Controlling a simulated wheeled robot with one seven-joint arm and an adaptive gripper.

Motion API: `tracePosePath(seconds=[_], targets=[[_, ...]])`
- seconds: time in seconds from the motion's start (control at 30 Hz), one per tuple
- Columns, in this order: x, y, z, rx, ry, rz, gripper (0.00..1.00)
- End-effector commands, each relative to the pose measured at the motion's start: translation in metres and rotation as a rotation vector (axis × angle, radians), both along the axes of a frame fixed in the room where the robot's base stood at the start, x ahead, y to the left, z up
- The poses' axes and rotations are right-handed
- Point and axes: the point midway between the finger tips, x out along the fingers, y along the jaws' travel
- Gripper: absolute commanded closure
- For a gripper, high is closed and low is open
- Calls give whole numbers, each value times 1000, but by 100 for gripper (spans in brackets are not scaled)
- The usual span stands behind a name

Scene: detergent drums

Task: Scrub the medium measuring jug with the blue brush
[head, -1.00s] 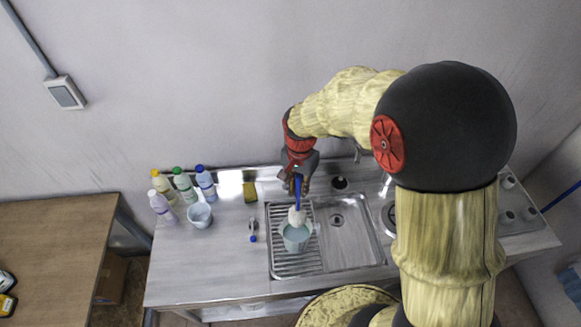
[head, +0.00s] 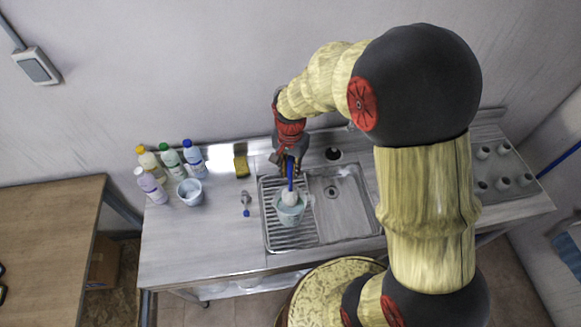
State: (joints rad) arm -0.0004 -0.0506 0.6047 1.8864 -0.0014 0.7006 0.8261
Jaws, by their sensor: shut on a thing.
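A measuring jug (head: 288,214) with pale liquid or a pale inside stands on the ribbed drainer (head: 276,236) left of the sink basin. My gripper (head: 289,166) is above the jug, shut on the blue handle of the brush (head: 290,181). The brush points down, and its white bristle head (head: 290,197) is at the jug's mouth, partly inside. Whether the bristles touch the jug wall is too small to tell. Another jug (head: 190,192) stands on the counter at the left, beside the bottles. A small item with a blue end (head: 246,205) lies between them.
Several bottles (head: 170,164) with coloured caps stand at the back left of the counter (head: 205,245). A yellow and dark sponge (head: 241,166) is near the wall. The sink basin (head: 345,205) is empty. A rack of cups (head: 503,168) is at the right. The front left counter is clear.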

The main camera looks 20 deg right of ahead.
Motion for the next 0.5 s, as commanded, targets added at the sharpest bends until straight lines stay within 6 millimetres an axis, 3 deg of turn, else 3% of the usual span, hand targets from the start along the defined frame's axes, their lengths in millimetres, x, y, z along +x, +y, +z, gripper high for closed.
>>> tracePosePath(seconds=[0.5], targets=[[0, 0, -50, 0, 1, 0, 100]])
